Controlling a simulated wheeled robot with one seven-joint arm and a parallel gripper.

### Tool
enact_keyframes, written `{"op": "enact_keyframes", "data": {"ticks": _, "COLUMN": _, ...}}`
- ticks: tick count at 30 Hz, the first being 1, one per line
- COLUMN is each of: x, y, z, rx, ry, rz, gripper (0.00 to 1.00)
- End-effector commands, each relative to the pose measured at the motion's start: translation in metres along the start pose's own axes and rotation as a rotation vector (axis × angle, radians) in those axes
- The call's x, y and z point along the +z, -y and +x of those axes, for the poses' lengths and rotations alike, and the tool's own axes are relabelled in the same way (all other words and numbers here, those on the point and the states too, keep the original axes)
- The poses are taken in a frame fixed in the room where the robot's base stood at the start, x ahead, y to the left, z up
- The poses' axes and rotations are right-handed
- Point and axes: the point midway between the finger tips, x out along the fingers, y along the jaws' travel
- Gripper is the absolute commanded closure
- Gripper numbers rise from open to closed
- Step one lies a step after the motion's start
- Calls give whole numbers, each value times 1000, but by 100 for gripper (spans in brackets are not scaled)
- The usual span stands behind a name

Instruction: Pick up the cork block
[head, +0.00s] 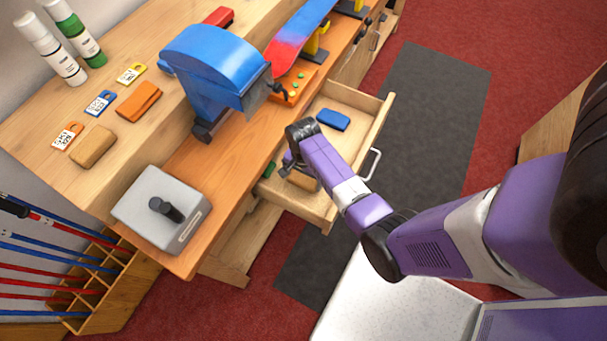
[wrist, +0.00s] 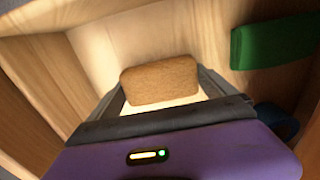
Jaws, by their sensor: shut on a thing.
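The cork block (wrist: 160,80) is brown and grainy with rounded corners. In the wrist view it sits between the two fingers of my gripper (wrist: 162,88), which is shut on it. In the head view my gripper (head: 290,165) reaches down into the open wooden drawer (head: 375,128), and the cork block (head: 302,180) shows partly beside it, at the drawer's near left end. Whether the block touches the drawer floor is hard to tell.
A green block (wrist: 272,42) lies in the drawer near the cork block, and a blue block (head: 333,119) lies farther back. Drawer walls stand close around my gripper. A grey box (head: 150,205) and a blue machine (head: 210,65) stand on the bench.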

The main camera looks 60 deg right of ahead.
Motion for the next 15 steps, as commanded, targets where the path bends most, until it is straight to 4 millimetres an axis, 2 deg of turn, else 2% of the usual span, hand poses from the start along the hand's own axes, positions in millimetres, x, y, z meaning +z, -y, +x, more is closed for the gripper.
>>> {"op": "enact_keyframes", "data": {"ticks": 5, "x": 0, "y": 0, "z": -20, "rx": -2, "ry": -1, "rz": -1, "gripper": 45}}
{"op": "enact_keyframes", "data": {"ticks": 7, "x": 0, "y": 1, "z": -34, "rx": -3, "ry": -2, "rz": -1, "gripper": 45}}
{"op": "enact_keyframes", "data": {"ticks": 15, "x": -1, "y": 1, "z": -110, "rx": -6, "ry": -3, "rz": 0, "gripper": 45}}
